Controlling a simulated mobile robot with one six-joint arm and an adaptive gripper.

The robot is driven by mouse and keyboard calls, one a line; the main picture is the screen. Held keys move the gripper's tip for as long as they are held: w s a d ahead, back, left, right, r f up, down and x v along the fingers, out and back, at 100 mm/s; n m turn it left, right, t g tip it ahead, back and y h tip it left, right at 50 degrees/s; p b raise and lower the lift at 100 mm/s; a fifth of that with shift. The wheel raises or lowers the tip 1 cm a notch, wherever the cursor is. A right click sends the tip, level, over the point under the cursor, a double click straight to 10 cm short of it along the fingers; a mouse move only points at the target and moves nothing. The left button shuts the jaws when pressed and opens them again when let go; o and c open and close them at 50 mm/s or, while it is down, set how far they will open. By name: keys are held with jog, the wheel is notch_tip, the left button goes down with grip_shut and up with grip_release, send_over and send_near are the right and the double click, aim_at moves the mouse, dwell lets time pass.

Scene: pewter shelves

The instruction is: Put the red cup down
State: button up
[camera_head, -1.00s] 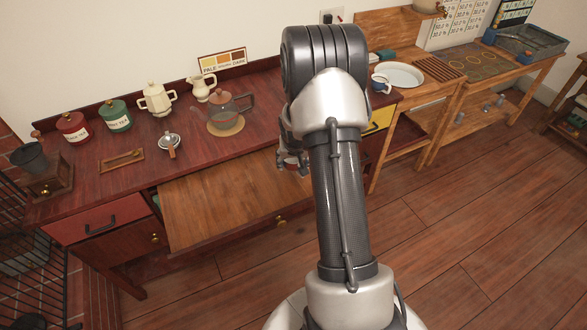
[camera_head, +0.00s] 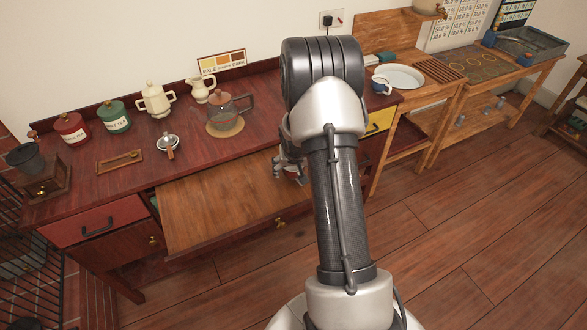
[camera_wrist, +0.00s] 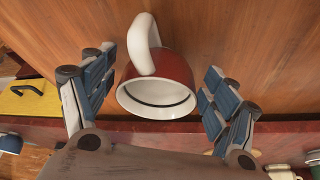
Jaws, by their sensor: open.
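The red cup (camera_wrist: 172,69) has a white handle and a pale inside. In the wrist view it is between the two fingers of my gripper (camera_wrist: 160,62), its mouth towards the camera and its handle towards the top of the picture. The fingers are spread, with a visible gap on each side of the cup. Behind it is the wooden pull-out board (camera_head: 215,205); I cannot see the cup's base. In the head view my gripper (camera_head: 291,168) is over the board's right end, and my arm hides most of the cup.
The dark red counter holds a glass teapot (camera_head: 229,108), a green canister (camera_head: 115,117), a red canister (camera_head: 71,129) and a small wooden tray (camera_head: 119,161). A white plate (camera_head: 400,77) and a blue mug (camera_head: 380,84) are on the right-hand table. The board's left part is clear.

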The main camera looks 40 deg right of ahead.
jog(key=shift+r, duration=0.1)
jog(key=shift+r+p, duration=0.2)
jog(key=shift+p, duration=0.15)
jog(key=s+a+r+n+p, duration=0.1)
jog(key=s+a+r, duration=0.2)
jog(key=a+r, duration=0.45)
jog(key=s+a+r+n+p, duration=0.1)
jog(key=s+a+r, duration=0.25)
jog(key=r, duration=0.75)
jog(key=s+a+r+n+p, duration=0.1)
jog(key=s+a+r, duration=0.2)
jog(key=a+r, duration=0.5)
jog(key=s+a+r+n+y, duration=0.1)
jog(key=s+a+r+n, duration=0.1)
jog(key=s+a, duration=0.3)
jog(key=s+a+r+n+t+y, duration=0.1)
jog(key=s+a+r, duration=0.4)
jog(key=s, duration=0.7)
jog(key=shift+s+a+n+y, duration=0.3)
jog(key=shift+a+n, duration=0.3)
jog(key=shift+a, duration=0.15)
